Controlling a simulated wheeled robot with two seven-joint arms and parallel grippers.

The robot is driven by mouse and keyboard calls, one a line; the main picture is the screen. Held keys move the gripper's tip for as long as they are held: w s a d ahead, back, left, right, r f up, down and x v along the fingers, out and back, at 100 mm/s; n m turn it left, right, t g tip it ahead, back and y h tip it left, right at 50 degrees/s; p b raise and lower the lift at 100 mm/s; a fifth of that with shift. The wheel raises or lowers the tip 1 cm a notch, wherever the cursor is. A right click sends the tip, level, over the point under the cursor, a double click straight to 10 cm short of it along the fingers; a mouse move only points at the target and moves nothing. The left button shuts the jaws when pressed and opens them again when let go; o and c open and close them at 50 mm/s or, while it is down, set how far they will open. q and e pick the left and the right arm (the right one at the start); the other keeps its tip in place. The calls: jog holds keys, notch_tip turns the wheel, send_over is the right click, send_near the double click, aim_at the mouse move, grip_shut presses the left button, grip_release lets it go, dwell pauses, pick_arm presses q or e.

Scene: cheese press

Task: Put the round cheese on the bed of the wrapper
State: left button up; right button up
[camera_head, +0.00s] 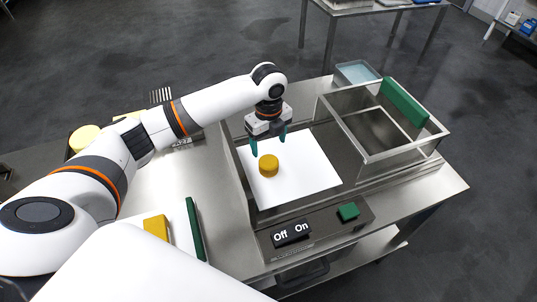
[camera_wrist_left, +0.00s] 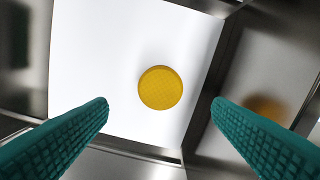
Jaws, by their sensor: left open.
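The round yellow cheese (camera_head: 269,165) sits on a white sheet (camera_head: 310,170) that lies on the bed of the steel wrapper (camera_head: 250,187). In the left wrist view the cheese (camera_wrist_left: 160,88) shows from above, on the white sheet (camera_wrist_left: 95,60) near its edge. My left gripper (camera_head: 267,147) is above the sheet, just behind the cheese in the head view. Its green fingers are open and apart, with nothing between them, and the cheese is clear of them. My right gripper is not in view.
An open steel frame with a green bar (camera_head: 404,102) stands right of the sheet. An Off/On switch (camera_head: 291,234) and a green block (camera_head: 348,211) are at the front. A yellow block (camera_head: 157,227) and a green-edged board (camera_head: 195,229) lie on the left counter.

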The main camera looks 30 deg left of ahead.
pick_arm(q)
jog(key=shift+r, duration=1.75)
